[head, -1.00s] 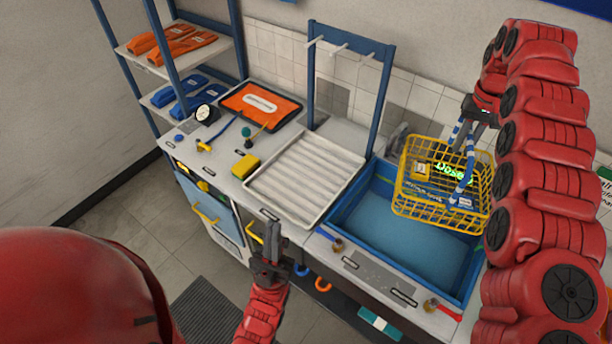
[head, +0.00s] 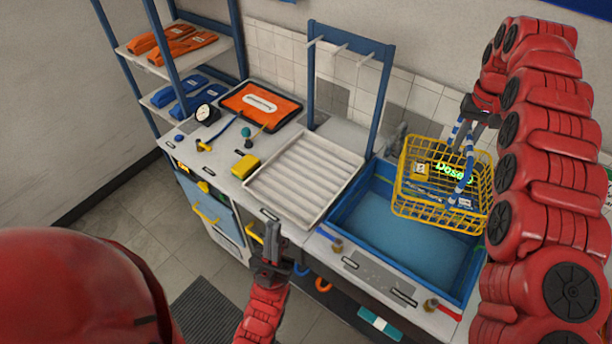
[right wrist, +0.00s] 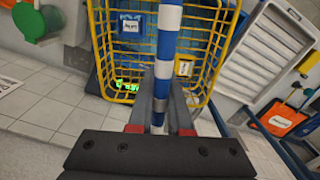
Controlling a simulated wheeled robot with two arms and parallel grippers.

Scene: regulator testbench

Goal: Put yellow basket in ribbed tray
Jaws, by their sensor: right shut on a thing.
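The yellow wire basket (head: 408,198) hangs over the right part of the blue sink, with a few small items inside. My right gripper (head: 472,122) is shut on its blue-and-white striped handle (head: 462,165). In the right wrist view the handle (right wrist: 168,45) runs between the fingers (right wrist: 160,105), and the basket (right wrist: 95,45) lies beyond them. The ribbed tray (head: 308,178) is white and empty, on the counter left of the sink. It also shows in the right wrist view (right wrist: 262,50). My left gripper (head: 272,240) is in front of the counter, empty; its finger gap is unclear.
The blue sink (head: 400,235) lies right of the tray. A blue rack with pegs (head: 312,75) stands behind the tray. A yellow block (head: 245,166), a gauge (head: 206,113) and an orange case (head: 262,104) are on the counter to the left.

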